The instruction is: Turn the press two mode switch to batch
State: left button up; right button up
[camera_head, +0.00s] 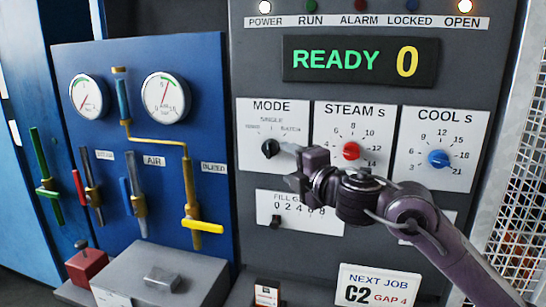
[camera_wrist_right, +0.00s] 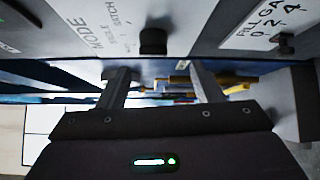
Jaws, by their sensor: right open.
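The mode switch (camera_head: 270,149) is a small black knob on a white plate marked MODE, with SINGLE above it and BATCH to its upper right. I cannot tell which mark it points to. My right gripper (camera_head: 291,160) is just right of the knob, its fingers largely hidden behind its own body. In the right wrist view the knob (camera_wrist_right: 153,41) stands out from the panel, beyond and between the open fingers of my right gripper (camera_wrist_right: 164,80). Nothing is held between them. My left gripper is not in view.
A red STEAM knob (camera_head: 351,151) and a blue COOL knob (camera_head: 438,159) sit to the right. The FILL GAP plate (camera_head: 298,211) is below. The display (camera_head: 360,60) reads READY 0. A blue panel (camera_head: 215,80) with gauges and valve levers stands left.

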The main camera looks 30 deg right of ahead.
aim_at(270, 151)
jog(key=w+p, duration=0.1)
jog(key=w, duration=0.1)
jog(key=w+r+p, duration=0.1)
jog(key=w, duration=0.1)
jog(key=shift+w+d, duration=0.2)
jog(key=shift+w, duration=0.2)
jog(key=w+p, duration=0.1)
jog(key=p, duration=0.1)
jog(key=shift+w+a+r+p, duration=0.1)
jog(key=shift+w+a+p, duration=0.05)
jog(key=shift+w+p, duration=0.2)
jog(key=shift+w+d+f+p, duration=0.25)
jog(key=shift+w+f+p, duration=0.05)
jog(key=shift+w+p, duration=0.3)
jog(key=shift+c, duration=0.3)
